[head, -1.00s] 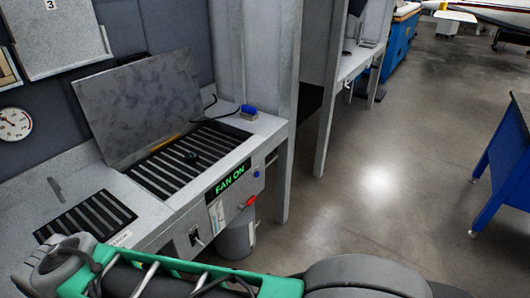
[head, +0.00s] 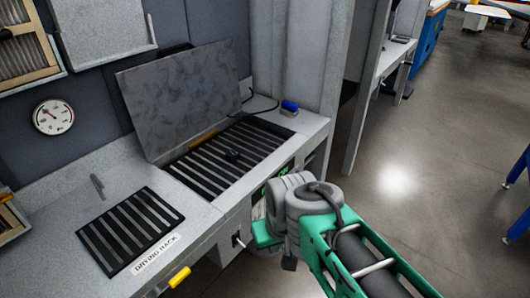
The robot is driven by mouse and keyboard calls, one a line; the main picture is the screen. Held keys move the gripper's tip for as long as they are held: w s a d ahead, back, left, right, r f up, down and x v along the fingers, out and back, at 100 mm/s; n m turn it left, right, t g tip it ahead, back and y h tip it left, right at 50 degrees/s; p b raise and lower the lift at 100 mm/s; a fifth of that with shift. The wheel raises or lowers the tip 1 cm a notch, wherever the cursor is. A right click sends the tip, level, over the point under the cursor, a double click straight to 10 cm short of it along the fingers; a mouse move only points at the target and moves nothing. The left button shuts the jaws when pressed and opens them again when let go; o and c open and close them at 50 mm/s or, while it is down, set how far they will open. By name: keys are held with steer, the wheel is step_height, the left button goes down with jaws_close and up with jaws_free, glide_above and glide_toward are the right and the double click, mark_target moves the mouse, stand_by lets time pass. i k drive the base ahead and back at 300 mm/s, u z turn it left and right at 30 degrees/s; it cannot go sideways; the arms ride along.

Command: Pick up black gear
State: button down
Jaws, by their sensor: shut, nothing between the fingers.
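The black gear (head: 232,154) looks like a small dark round lump on the slatted grille (head: 200,182) of the workbench, in front of the raised grey panel. Its teeth are too small to make out. My arm, green and grey, reaches in from the lower right and ends in view beside the bench's front edge, to the right of and below the gear. My gripper's fingers cannot be made out in the head view. The arm is apart from the gear.
A tilted grey panel (head: 180,98) stands behind the grille. A second slatted rack (head: 130,228), marked drying rack, lies at the left with a pen-like item (head: 97,186) behind it. A blue item (head: 289,106) sits at the bench's right end. Open floor lies right.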

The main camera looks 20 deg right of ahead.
mark_target(234, 155)
steer(key=z, duration=1.1)
steer(key=i, duration=1.8)
steer(key=u, duration=4.3)
steer(key=i, duration=0.5)
steer(key=z, duration=0.05)
